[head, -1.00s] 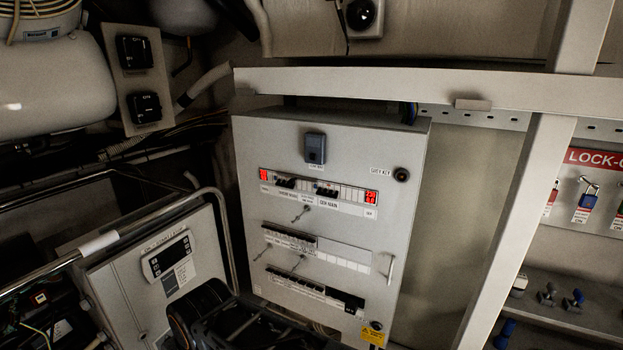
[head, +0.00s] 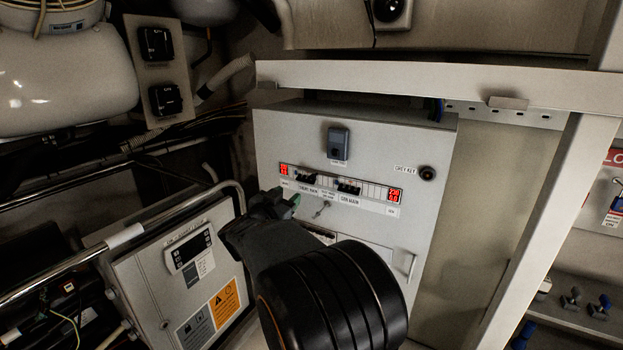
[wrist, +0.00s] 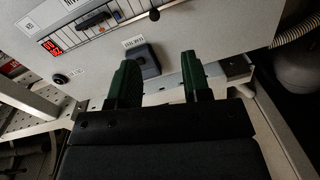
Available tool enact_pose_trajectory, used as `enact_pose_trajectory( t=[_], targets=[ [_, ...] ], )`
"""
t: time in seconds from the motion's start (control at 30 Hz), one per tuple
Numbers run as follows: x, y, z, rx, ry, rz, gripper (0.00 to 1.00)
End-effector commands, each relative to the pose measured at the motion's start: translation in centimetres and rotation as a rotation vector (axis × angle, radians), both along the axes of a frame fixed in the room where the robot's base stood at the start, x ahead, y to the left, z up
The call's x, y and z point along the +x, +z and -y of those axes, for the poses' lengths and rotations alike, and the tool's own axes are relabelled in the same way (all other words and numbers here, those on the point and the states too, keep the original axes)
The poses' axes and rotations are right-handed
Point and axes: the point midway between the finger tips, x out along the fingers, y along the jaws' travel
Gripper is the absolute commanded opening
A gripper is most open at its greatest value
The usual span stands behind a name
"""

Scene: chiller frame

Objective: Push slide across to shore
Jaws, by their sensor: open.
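The breaker row (head: 340,186) crosses the upper part of the grey panel, with a red display at each end. The SHORE MAIN breaker (head: 306,178) is on the left and the GEN MAIN breaker (head: 348,188) is right of it. I cannot clearly make out the slide between them. My gripper (head: 284,202) is at the left end of the row, at the panel's left side. In the wrist view its two green fingers (wrist: 160,75) are apart, with nothing between them. The wrist view shows the panel turned over, with the row (wrist: 95,22) at the top left.
A blue-grey box (head: 338,144) stands out from the panel above the row. A black GREY KEY switch (head: 427,173) is at the right. A pale frame beam (head: 420,82) crosses above the panel. A metal rail (head: 125,235) runs at the left.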

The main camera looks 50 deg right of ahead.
Motion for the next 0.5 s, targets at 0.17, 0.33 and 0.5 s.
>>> enact_pose_trajectory(
  t=[0.17,0.33,0.5],
  targets=[
    [0.0,0.1,2.4,-0.004,-0.043,-0.005,0.44],
    [0.9,0.1,5.6,-0.003,-0.041,-0.005,0.44],
    [1.9,0.1,8.6,-0.003,-0.038,-0.005,0.44]
  ],
)
